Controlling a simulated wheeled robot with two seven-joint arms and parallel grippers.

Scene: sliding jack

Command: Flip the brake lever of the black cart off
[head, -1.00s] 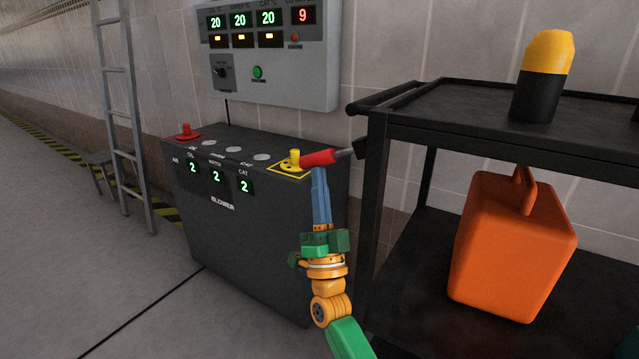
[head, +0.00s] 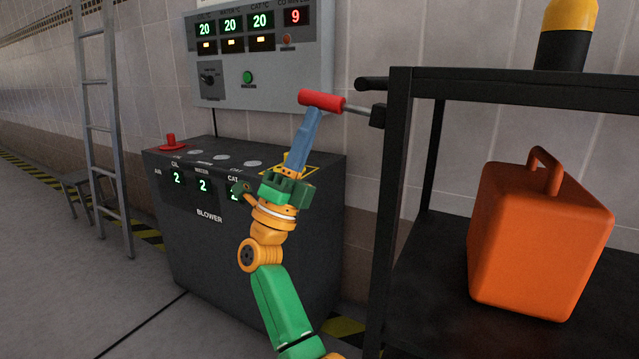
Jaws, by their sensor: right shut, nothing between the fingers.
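The black cart (head: 401,190) stands on the right, with its frame post nearest my arm. Its brake lever (head: 322,100) has a red grip on a thin metal rod, joined to a black bracket on the cart's left side. The lever points left and tilts slightly upward from the bracket. My right gripper (head: 312,113) reaches up from below, with its blue fingers shut and empty. Its tips are just under the red grip and appear to touch it; they are not closed around it. My left gripper is out of view.
A dark blower box (head: 230,260) stands behind my arm, with a red knob (head: 171,142) on top. A control panel (head: 262,55) hangs on the tiled wall. The cart carries an orange case (head: 535,240) and a yellow-black lamp (head: 565,45). A ladder (head: 100,130) leans at left.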

